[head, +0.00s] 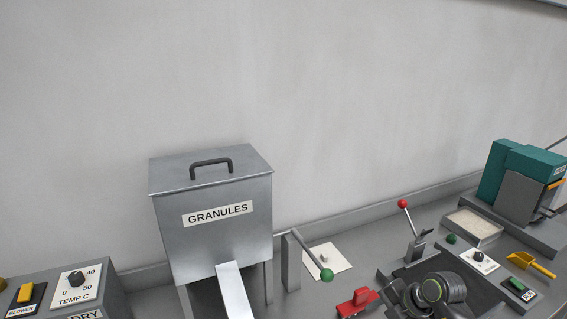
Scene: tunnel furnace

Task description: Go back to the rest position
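Neither of my grippers can be made out in the head view. A dark rounded part with a pale green ring shows at the lower right edge, over a dark machine plate; it looks like a link of my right arm. No fingers can be told apart there. My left arm does not show at all.
A grey GRANULES hopper (212,215) with a chute stands mid-left. A green-knobbed lever (326,274), a red-knobbed lever (404,205), a red part (357,302), a yellow scoop (530,264) and a teal machine (520,180) are right. A control box (75,280) is left.

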